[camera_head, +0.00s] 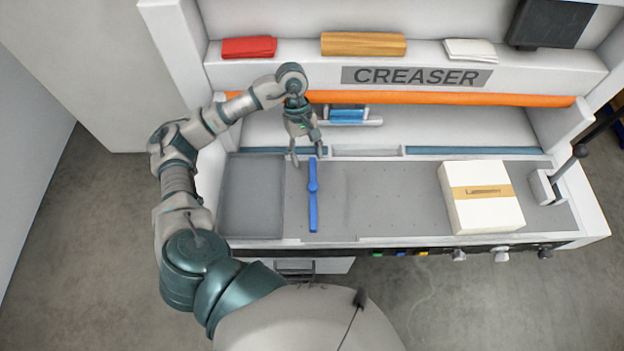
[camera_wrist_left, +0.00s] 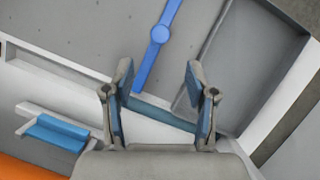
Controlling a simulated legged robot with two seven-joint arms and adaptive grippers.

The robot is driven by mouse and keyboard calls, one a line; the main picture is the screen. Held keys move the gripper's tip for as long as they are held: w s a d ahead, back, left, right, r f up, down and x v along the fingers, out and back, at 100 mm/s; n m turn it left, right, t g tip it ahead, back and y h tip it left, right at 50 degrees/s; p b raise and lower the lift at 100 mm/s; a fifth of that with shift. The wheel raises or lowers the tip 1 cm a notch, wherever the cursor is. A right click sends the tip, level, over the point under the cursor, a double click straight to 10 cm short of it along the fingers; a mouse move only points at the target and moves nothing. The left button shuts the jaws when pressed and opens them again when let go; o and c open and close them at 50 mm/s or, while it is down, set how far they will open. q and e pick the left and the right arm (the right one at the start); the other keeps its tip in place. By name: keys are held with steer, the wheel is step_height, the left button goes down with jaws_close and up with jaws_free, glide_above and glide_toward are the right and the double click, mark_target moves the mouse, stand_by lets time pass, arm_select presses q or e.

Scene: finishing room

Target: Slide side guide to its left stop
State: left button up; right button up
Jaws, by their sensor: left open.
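The side guide (camera_head: 313,205) is a narrow blue bar with a round knob, standing upright in the picture on the grey creaser table (camera_head: 375,200), left of centre. It also shows in the left wrist view (camera_wrist_left: 159,36), beyond the fingertips. My left gripper (camera_head: 306,160) is open and empty, close to the far end of the guide; whether it touches the guide I cannot tell. In the left wrist view its two fingers (camera_wrist_left: 160,85) stand apart with the guide's end near the gap between them. My right gripper is not in view.
A white paper stack with a tan band (camera_head: 482,197) sits at the table's right. A darker grey panel (camera_head: 250,197) lies left of the guide. An orange bar (camera_head: 440,99) crosses behind, with a blue block (camera_head: 347,116) below it. The table between guide and stack is clear.

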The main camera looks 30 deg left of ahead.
mark_target(312, 185)
arm_select(q)
steer(key=p+x, duration=0.1)
steer(key=x, duration=0.9)
steer(key=shift+f, duration=0.1)
steer(key=shift+a, duration=0.1)
jaws_close()
